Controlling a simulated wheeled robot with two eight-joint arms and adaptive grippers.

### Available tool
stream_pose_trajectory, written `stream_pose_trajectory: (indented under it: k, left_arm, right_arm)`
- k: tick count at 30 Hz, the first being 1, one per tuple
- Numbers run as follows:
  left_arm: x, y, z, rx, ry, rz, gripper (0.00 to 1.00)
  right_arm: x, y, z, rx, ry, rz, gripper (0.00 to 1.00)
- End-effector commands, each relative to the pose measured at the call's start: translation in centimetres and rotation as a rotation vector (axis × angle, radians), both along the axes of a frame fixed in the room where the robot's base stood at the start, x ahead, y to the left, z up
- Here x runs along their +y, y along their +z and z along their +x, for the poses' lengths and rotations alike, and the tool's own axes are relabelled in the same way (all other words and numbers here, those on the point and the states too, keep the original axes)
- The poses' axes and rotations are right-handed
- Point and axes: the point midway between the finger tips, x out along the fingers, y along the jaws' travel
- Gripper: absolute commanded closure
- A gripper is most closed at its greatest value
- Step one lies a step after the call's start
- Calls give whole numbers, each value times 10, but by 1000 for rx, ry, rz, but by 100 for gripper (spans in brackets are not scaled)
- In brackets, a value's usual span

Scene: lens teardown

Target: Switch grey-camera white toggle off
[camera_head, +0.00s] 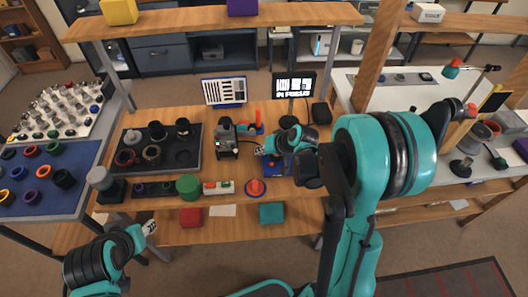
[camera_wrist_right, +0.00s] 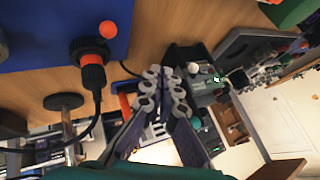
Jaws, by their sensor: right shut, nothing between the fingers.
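The grey camera (camera_head: 227,137) stands upright on the wooden bench, right of the dark parts tray. It also shows in the right wrist view (camera_wrist_right: 204,90), with a small white knob (camera_wrist_right: 193,68), which looks like the toggle, and a lit green spot (camera_wrist_right: 217,79). Which way the toggle is set is too small to tell. My right gripper (camera_head: 260,151) is shut and empty, just right of the camera. In the wrist view its fingertips (camera_wrist_right: 166,76) are beside the white knob, apparently apart from it. My left gripper (camera_head: 149,228) is low at the bench's front left, its fingers too small to read.
A blue mat (camera_wrist_right: 50,35) with an orange-ringed black part (camera_wrist_right: 92,60) and its cable lies beside the right gripper. A dark tray (camera_head: 190,160) holds several lens rings. A green cylinder (camera_head: 188,187) and a black display (camera_head: 294,84) stand on the bench.

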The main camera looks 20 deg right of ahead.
Motion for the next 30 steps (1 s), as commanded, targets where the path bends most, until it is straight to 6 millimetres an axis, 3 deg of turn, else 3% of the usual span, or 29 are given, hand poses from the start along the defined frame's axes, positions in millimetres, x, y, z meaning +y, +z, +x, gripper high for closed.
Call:
stream_pose_trajectory:
  k: [1,6,15,30]
  left_arm:
    - [0,-8,0,0,0,0,60]
    - [0,-19,0,0,0,0,60]
    - [0,-23,0,0,0,0,60]
    - [0,-23,0,0,0,0,60]
  right_arm:
    - [4,-13,7,0,3,-1,100]
    - [15,-36,26,0,3,-1,100]
    - [46,-24,38,1,1,0,100]
    - [51,-23,40,-1,-1,-1,100]
